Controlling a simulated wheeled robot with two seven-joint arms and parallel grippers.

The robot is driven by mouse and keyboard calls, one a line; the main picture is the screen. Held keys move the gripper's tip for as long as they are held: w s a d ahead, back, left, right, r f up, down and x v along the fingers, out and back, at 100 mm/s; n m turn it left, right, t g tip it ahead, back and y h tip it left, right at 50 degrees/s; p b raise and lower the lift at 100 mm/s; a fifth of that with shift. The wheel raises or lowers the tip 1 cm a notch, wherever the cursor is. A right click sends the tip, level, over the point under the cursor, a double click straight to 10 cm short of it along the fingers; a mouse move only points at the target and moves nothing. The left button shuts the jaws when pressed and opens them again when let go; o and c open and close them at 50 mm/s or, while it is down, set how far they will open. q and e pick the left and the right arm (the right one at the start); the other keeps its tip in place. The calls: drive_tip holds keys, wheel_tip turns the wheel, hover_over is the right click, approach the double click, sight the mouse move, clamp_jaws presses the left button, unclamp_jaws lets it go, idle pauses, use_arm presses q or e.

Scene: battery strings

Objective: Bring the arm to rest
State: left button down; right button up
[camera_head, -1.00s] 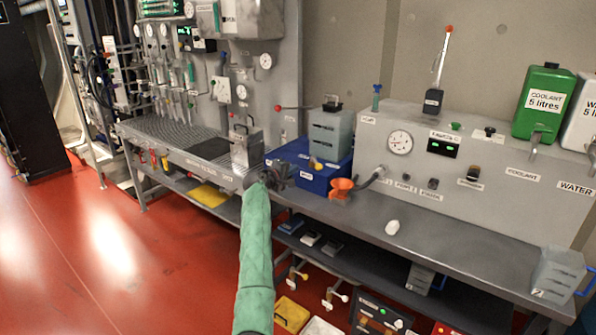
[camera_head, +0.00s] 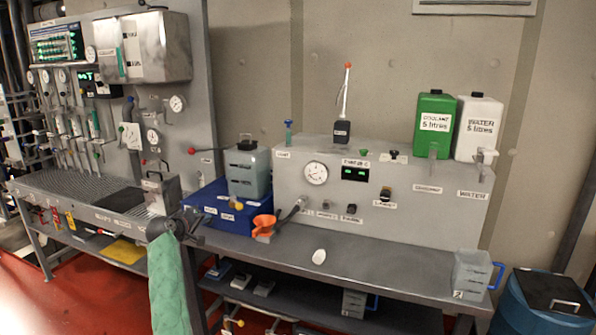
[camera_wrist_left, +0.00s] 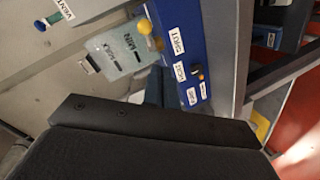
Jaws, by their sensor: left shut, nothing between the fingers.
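My left arm, in a green sleeve, comes up from the lower left of the head view. My left gripper (camera_head: 184,222) is at the front edge of the bench, near the blue box. It is shut and empty. In the left wrist view, dark parts of my own arm or gripper fill the lower half, and the fingertips are hard to make out. My right gripper is not in view.
A grey bench (camera_head: 385,272) carries a blue box (camera_head: 213,214), a battery-like grey container (camera_head: 247,172), an orange funnel (camera_head: 264,224), a white object (camera_head: 319,256) and a clear jug (camera_head: 472,272). Green (camera_head: 434,125) and white (camera_head: 477,130) canisters stand on the panel. A blue bin (camera_head: 515,310) stands at right.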

use_arm(q)
drive_tip(key=s+d+f+m+g+y, duration=0.1)
drive_tip(key=s+d+f+m+g, duration=0.2)
drive_tip(key=s+f, duration=0.75)
drive_tip(key=s+d+f+m+g+y, duration=0.25)
drive_tip(key=s+d+f, duration=0.35)
drive_tip(key=s+f, duration=0.4)
drive_tip(key=s+d+f+m+g+y, duration=0.1)
drive_tip(key=s+d+f+m, duration=0.25)
drive_tip(key=s+f, duration=0.65)
drive_tip(key=s+d+f+g, duration=0.1)
drive_tip(key=s+f, duration=0.5)
drive_tip(key=s, duration=0.6)
drive_tip(key=s+d+f+g, duration=0.2)
drive_tip(key=s+f, duration=0.5)
drive_tip(key=s, duration=0.5)
drive_tip(key=s+d+f+g, duration=0.1)
drive_tip(key=s+f+g, duration=0.2)
drive_tip(key=s+f, duration=0.4)
drive_tip(key=s, duration=0.5)
drive_tip(key=shift+s+d, duration=0.15)
drive_tip(key=shift+s, duration=0.2)
